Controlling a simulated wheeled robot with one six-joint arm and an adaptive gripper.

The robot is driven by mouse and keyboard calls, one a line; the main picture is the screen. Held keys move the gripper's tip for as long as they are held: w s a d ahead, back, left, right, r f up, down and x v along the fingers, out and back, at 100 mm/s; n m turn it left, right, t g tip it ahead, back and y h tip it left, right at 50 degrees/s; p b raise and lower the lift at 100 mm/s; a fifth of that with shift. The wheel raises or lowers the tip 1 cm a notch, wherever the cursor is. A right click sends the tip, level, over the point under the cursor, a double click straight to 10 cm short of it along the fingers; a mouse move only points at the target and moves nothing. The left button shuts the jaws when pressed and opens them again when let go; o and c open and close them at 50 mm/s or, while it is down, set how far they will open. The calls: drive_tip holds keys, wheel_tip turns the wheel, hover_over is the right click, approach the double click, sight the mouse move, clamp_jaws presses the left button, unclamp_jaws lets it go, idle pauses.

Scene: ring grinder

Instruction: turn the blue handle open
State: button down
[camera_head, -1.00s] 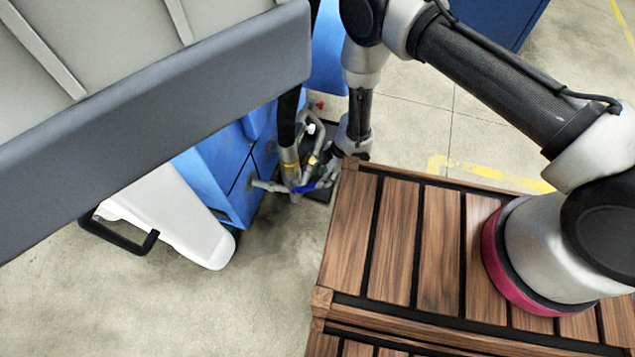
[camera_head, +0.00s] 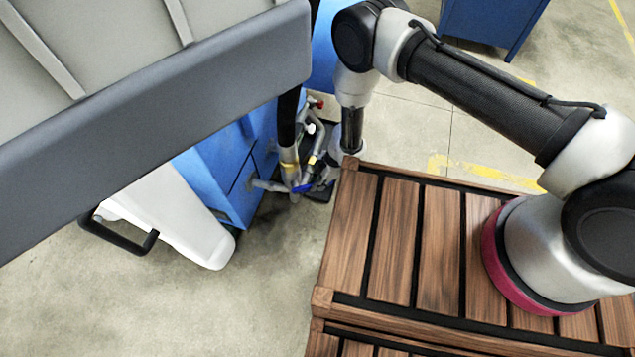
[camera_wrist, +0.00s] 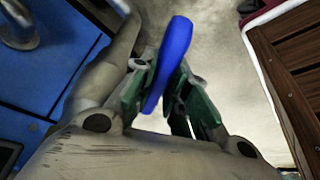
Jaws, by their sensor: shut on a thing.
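The blue handle (camera_head: 303,188) sits on the metal pipework beside the blue machine, low and left of the wooden crate in the head view. In the wrist view the blue handle (camera_wrist: 174,52) is a long rounded bar that passes between the green-padded fingers. My gripper (camera_wrist: 165,90) is shut on it, with a finger on each side. In the head view my gripper (camera_head: 324,176) is small and dark at the handle's right end, and its fingertips are hard to make out. How far the valve is turned cannot be told.
The blue machine cabinet (camera_head: 222,168) stands left of the pipes, with a white panel (camera_head: 180,215) in front of it. A wide grey panel (camera_head: 150,120) overhangs at the left. The slatted wooden crate (camera_head: 395,235) is close on the right. Concrete floor (camera_head: 265,285) is clear in front.

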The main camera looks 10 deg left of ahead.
drive_tip(key=shift+s+a+r+t+h, duration=0.1)
drive_tip(key=shift+a+r+t+h, duration=0.3)
drive_tip(key=shift+r+h, duration=0.3)
drive_tip(key=shift+s+a+r+t+h, duration=0.15)
drive_tip(key=shift+r+t+h, duration=0.6)
drive_tip(key=shift+h, duration=0.55)
drive_tip(key=c, duration=1.4)
unclamp_jaws()
